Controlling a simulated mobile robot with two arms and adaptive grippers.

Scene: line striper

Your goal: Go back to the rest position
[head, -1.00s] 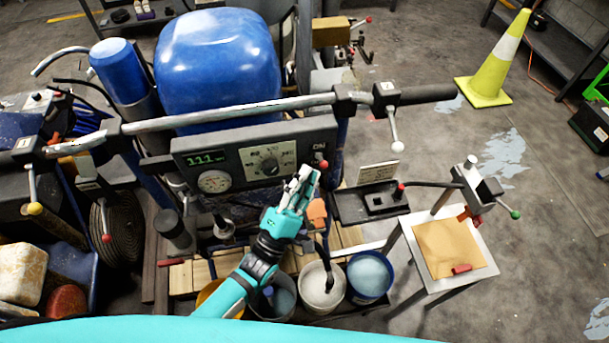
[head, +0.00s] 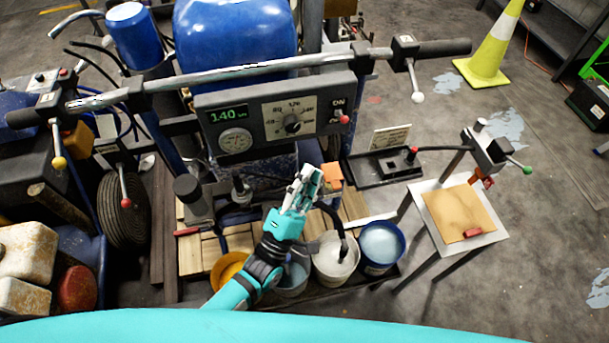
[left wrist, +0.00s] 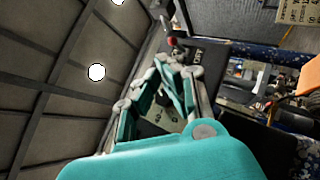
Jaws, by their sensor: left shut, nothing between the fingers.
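My left gripper (head: 308,183) is shut and empty in the head view. It hangs in front of and below the grey control panel (head: 272,116), apart from it, above the row of buckets. The panel has a green display reading about 140, a round gauge (head: 235,140), a dial (head: 291,123) and a red-tipped switch (head: 344,119). In the left wrist view the gripper's fingers (left wrist: 172,92) are close together, with a red knob (left wrist: 172,41) beyond them. My right gripper is not in view.
The handlebar (head: 260,70) with its levers spans above the panel. Buckets, including a white one (head: 335,258) and a blue one (head: 380,246), stand below. A small table (head: 425,238) with a brown sheet stands at the right. A yellow cone (head: 490,55) is on the open floor.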

